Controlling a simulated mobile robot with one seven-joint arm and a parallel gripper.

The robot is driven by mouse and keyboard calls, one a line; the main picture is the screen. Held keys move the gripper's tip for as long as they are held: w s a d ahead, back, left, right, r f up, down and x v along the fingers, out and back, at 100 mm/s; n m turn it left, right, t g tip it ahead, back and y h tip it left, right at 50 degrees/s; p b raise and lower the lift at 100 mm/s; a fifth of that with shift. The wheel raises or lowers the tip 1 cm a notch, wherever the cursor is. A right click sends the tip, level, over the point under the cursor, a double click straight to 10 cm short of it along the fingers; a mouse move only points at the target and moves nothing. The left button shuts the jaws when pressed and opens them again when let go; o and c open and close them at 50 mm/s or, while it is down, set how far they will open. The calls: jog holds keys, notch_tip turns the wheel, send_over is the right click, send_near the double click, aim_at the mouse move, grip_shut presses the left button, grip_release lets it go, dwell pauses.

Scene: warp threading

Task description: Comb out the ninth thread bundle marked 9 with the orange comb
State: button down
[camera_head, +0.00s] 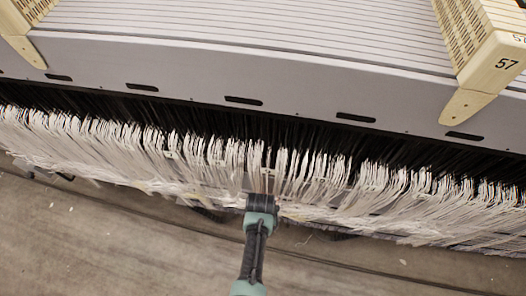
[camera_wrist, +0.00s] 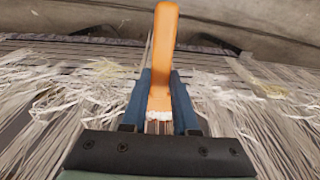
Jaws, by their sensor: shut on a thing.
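My gripper (camera_wrist: 158,105) is shut on the orange comb (camera_wrist: 165,35) in the wrist view. The comb's orange body rises between the two blue fingers, and a pale, rough patch shows at its lower end. In the head view my gripper (camera_head: 265,188) is at the front of the thread row, near the middle, and the comb cannot be made out. The white thread bundles (camera_head: 230,155) hang in a long row across the head view. Threads also spread on both sides of my gripper in the wrist view (camera_wrist: 70,98). I cannot read a mark 9 on any bundle.
A large grey machine panel (camera_head: 250,60) with dark slots spans the area behind the threads. A cream bracket marked 57 (camera_head: 490,65) stands at the upper right, another (camera_head: 20,30) at the upper left. The concrete floor (camera_head: 130,255) in front is mostly clear.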

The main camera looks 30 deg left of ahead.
notch_tip(320, 180, down, 6)
jog(key=b, duration=0.5)
jog(key=shift+w, duration=0.3)
jog(key=shift+a, duration=0.1)
jog(key=s+p, duration=0.1)
jog(key=s, duration=0.1)
jog(key=s+d+p, duration=0.1)
jog(key=s, duration=0.1)
jog(key=shift+d+p, duration=0.1)
jog(key=shift+p, duration=0.2)
jog(key=s+d+p, duration=0.1)
jog(key=s+p, duration=0.2)
jog(key=s, duration=0.2)
jog(key=shift+s+d, duration=0.3)
jog(key=shift+s, duration=0.1)
